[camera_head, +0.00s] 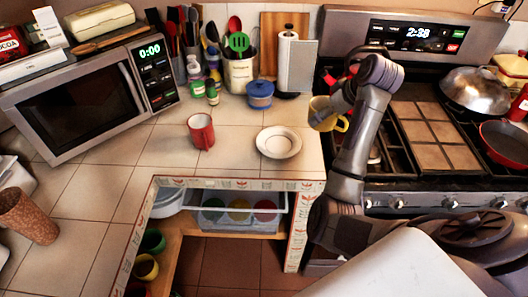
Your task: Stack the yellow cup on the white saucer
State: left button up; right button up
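The yellow cup (321,115) is at the right end of the counter, beside the stove, with its handle to the right. My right gripper (335,104) comes in from the right and is shut on the yellow cup; its fingers partly hide the cup. Whether the cup's base touches the counter is hard to tell. The white saucer (278,143) lies flat and empty on the tiled counter, to the left of the cup and nearer the front edge. My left gripper is not in view.
A red cup (201,131) stands left of the saucer. Behind are a blue pot (260,94), a utensil crock (240,74) and a paper towel roll (288,62). The stove (430,125) is to the right, a microwave (85,95) to the left. Tiles around the saucer are clear.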

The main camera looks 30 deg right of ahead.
jog(key=shift+w+a+f+n+y, duration=0.2)
jog(key=shift+a+f+n+y, duration=0.15)
jog(key=shift+a+f, duration=0.5)
jog(key=w+a+f, duration=0.2)
jog(key=w, duration=0.1)
jog(key=w+a+f+p, duration=0.1)
jog(key=w+a+f, duration=0.1)
jog(key=w, duration=0.1)
jog(key=w+a+f+p, duration=0.1)
jog(key=w+a+f, duration=0.1)
jog(key=w, duration=0.1)
jog(key=shift+w+f, duration=0.2)
jog(key=shift+f, duration=0.1)
notch_tip(320, 180, down, 3)
jog(key=shift+f+p, duration=0.15)
jog(key=shift+p, duration=0.55)
jog(key=shift+f, duration=0.3)
jog(key=shift+f, duration=0.35)
jog(key=o, duration=1.1)
jog(key=shift+c, duration=0.2)
